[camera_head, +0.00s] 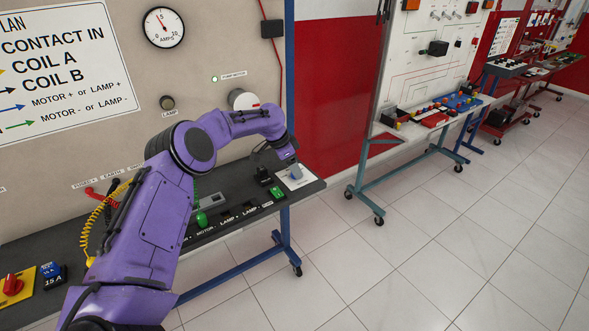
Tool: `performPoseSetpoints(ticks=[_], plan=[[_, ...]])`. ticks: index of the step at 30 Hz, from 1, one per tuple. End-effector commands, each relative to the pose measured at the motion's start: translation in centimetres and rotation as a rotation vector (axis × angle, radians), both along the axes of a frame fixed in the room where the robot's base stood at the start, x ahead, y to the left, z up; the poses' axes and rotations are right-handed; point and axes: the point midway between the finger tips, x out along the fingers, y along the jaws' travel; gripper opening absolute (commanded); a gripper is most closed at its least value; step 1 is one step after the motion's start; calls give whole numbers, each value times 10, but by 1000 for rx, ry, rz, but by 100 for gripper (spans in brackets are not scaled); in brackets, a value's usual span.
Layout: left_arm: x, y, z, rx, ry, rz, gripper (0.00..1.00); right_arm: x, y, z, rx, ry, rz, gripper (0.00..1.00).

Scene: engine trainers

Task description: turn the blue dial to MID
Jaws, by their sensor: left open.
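A white plate (308,180) lies at the right end of the dark bench shelf. A small grey-blue piece (296,172) shows on it, right at my left gripper. It may be the blue dial, but it is too small to tell it from a fingertip, and I cannot read its setting or any MID mark. My left arm comes in from the lower left, and its open gripper (292,166) points down over the plate. I cannot tell whether the fingers touch the dial. My right gripper is out of view.
A red knob on a yellow plate (28,286) and a blue-topped black block marked 15 A (52,274) sit at the shelf's left end. Green (277,192) and black parts lie beside the white plate. The upright panel carries a gauge (163,27). Open tiled floor lies right.

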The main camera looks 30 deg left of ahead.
Motion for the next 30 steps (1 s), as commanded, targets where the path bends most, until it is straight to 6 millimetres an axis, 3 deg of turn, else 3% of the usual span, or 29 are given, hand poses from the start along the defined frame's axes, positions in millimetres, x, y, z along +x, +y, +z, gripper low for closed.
performPoseSetpoints(ticks=[6,12,30], plan=[[-15,12,47,-1,-5,0,63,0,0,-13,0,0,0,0],[-26,20,79,-1,-2,0,63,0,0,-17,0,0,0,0],[-28,22,86,-1,1,0,63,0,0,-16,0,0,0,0]])
